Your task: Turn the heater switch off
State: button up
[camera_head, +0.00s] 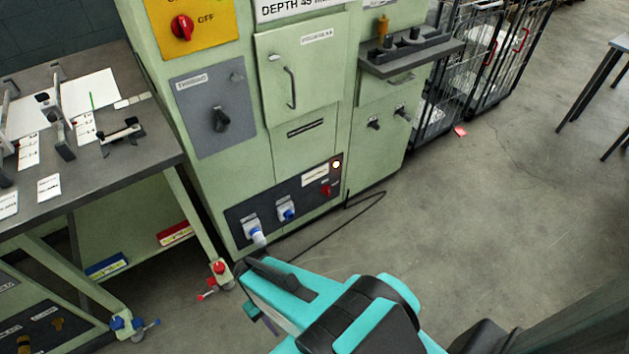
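A green cabinet (225,180) stands at the centre. On its low dark panel (270,215) is a small red switch (327,189), beside a glowing lamp (336,165) and a pale label too small to read. A larger red knob (182,27) sits on a yellow plate at the top, with "OFF" printed at its right. I cannot read which of them is marked as the heater's. My turquoise arm comes in from the bottom. My gripper (262,318) is at its left end, in front of and below the low panel, apart from it. Its fingers are mostly hidden by the arm.
Two blue-and-white sockets (286,211) sit left of the red switch, the left one with a plug. A black cable (350,211) lies on the floor. A workbench (150,150) stands left, wire cages (490,50) at the back.

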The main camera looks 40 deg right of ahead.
aim_at(325, 190)
jog(key=k, duration=1.7)
jog(key=z, duration=0.8)
jog(key=i, duration=1)
